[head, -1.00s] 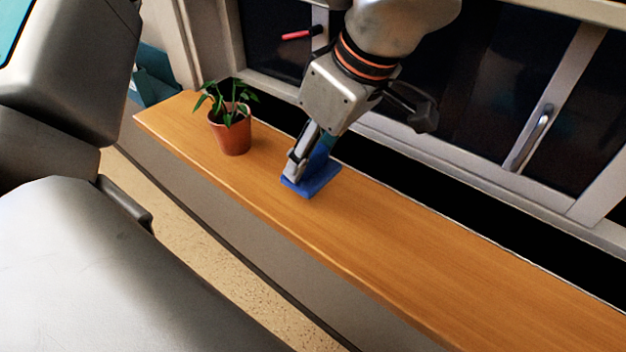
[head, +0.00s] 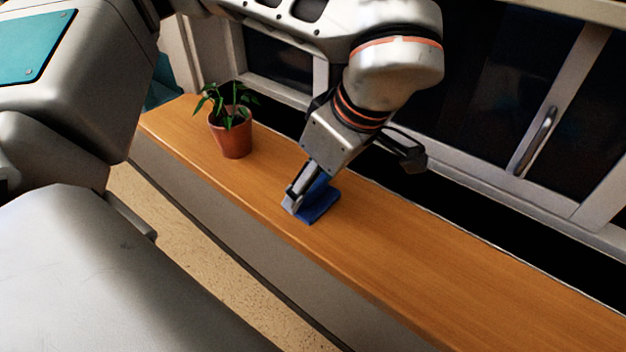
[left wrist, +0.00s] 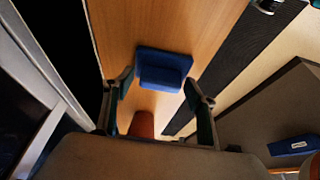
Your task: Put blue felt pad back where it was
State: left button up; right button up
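The blue felt pad (head: 322,207) is at the brown wooden sill, to the right of the potted plant. It has a flat base and a raised block, seen also in the left wrist view (left wrist: 163,72). My left gripper (head: 305,190) reaches down over it from the back. I cannot tell whether the pad touches the sill. My right gripper is not in view.
A plant in a terracotta pot (head: 232,136) stands on the wooden sill (head: 430,265) to the left. Windows with a handle (head: 535,140) line the back, past a dark gap. The sill to the right is clear. A blue item (left wrist: 292,145) shows low in the left wrist view.

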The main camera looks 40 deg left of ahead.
pick_arm(q)
jog(key=shift+r, duration=0.1)
jog(key=shift+d+r, duration=0.1)
jog(key=shift+r, duration=0.15)
jog(key=p+v, duration=0.1)
jog(key=v, duration=1)
jog(key=shift+r, duration=0.3)
jog(key=shift+d, duration=0.15)
jog(key=shift+s, duration=0.1)
